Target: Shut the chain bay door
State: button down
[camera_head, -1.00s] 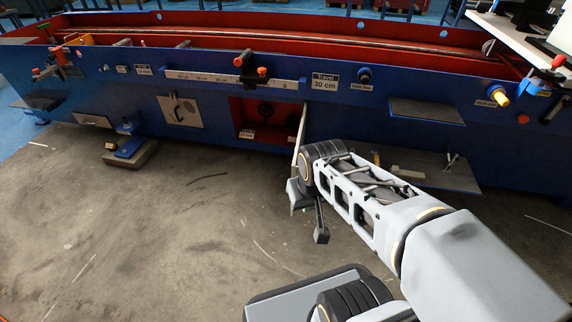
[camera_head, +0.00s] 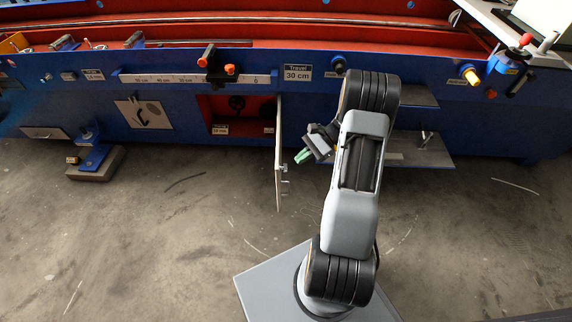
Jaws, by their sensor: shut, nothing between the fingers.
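The chain bay door (camera_head: 278,160) stands open, seen nearly edge-on as a thin pale panel swung out from the blue machine side. It is hinged at the right edge of the red-lined chain bay (camera_head: 215,108), whose opening shows dark round parts inside. Small fittings show on the door's right face. My gripper (camera_head: 303,156) is to the right of the door, a small gap from it, with its greenish fingertips pointing left toward the door. The fingers are shut and hold nothing. My arm hides part of the machine side right of the gripper.
A blue bracket on a grey foot (camera_head: 95,163) stands on the floor at left. A closed panel with a dark handle (camera_head: 144,113) is left of the bay. A low shelf (camera_head: 425,149) juts out at right. The concrete floor before the bay is clear.

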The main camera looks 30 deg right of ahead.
aim_at(285, 169)
jog(key=s+d+f+m+t+y+p, duration=0.2)
jog(key=d+f+m+t+y, duration=0.2)
jog(key=d+f+m+t, duration=0.45)
jog(key=b+x, duration=0.1)
jog(key=x, duration=1.2)
jog(key=shift+a+f+b, duration=0.35)
jog(key=shift+f+b, duration=0.05)
jog(key=shift+f, duration=0.25)
jog(key=shift+w+a, duration=0.1)
jog(key=shift+w, duration=0.05)
